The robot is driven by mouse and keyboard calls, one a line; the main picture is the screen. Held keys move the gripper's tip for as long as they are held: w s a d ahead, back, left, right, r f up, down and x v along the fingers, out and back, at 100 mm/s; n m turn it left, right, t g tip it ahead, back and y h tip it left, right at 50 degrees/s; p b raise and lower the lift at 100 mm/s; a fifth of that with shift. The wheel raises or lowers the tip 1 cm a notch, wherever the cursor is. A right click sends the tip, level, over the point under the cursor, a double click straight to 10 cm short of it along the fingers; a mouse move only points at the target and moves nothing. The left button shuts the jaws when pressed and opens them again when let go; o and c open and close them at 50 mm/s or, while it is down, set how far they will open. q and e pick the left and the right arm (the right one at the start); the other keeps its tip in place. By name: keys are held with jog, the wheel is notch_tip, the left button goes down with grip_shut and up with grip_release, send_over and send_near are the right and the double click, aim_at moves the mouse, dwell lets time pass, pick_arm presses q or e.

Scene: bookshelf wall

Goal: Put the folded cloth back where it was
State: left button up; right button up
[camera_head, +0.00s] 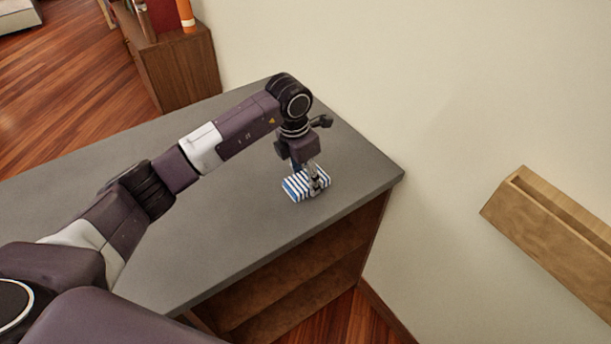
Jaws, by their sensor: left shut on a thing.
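The folded cloth (294,189) has blue and white stripes. It is at the right part of the grey counter top (220,225), not far from the front edge. My left gripper (315,185) points down at the cloth and is shut on it. The fingers cover part of the cloth's right side. I cannot tell whether the cloth rests on the counter or is held just above it. My right gripper is not in view.
The counter has open wooden shelves (300,275) below its front edge. A pale wall stands behind and to the right. A wooden ledge (550,235) is on the right wall. A brown cabinet (180,65) with books and an orange item stands at the back left.

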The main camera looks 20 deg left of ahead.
aim_at(300, 182)
pick_arm(q)
jog(key=o, duration=1.1)
jog(key=shift+f, duration=0.15)
jog(key=shift+r, duration=0.55)
notch_tip(300, 182, up, 11)
jog(key=s+a+b, duration=0.1)
jog(key=b, duration=0.1)
jog(key=shift+s+b, duration=0.2)
jog(key=shift+b, duration=0.15)
jog(key=shift+r, duration=0.1)
